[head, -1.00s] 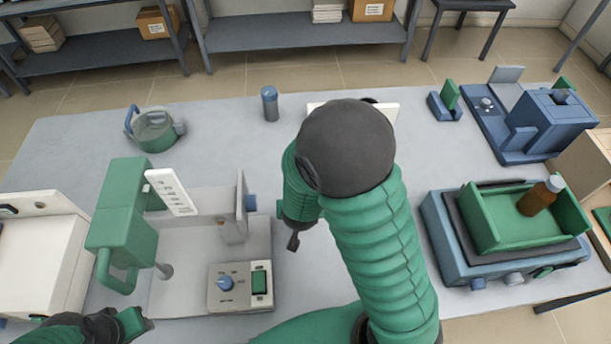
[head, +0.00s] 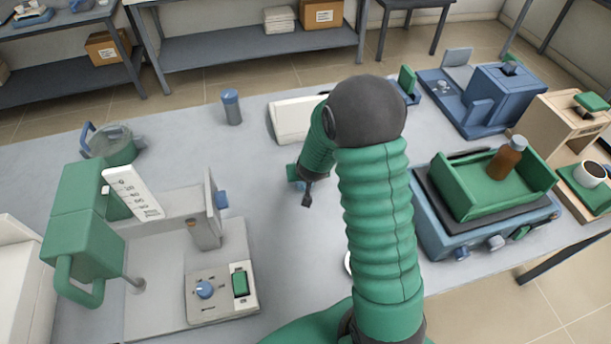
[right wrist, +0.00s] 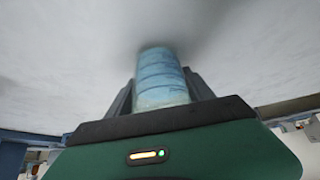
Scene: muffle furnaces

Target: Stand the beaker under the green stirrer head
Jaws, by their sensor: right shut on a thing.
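The green stirrer head (head: 82,215) stands at the left of the head view, above a pale base (head: 165,300) with a blue knob and a green switch. A white scale panel (head: 132,192) is beside it. My right gripper (right wrist: 162,95) is shut on the beaker (right wrist: 162,68), a bluish, see-through cylinder with bands, between its dark fingers in the right wrist view. In the head view my right arm's bent elbow is in front, and I cannot make out the beaker. My left gripper is not in view.
A green pot (head: 112,145) and a blue-grey cylinder (head: 231,107) stand at the back. A blue shaker (head: 440,235) with a green tray and brown bottle (head: 508,157) is at right. A bare strip of table lies between stirrer and arm.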

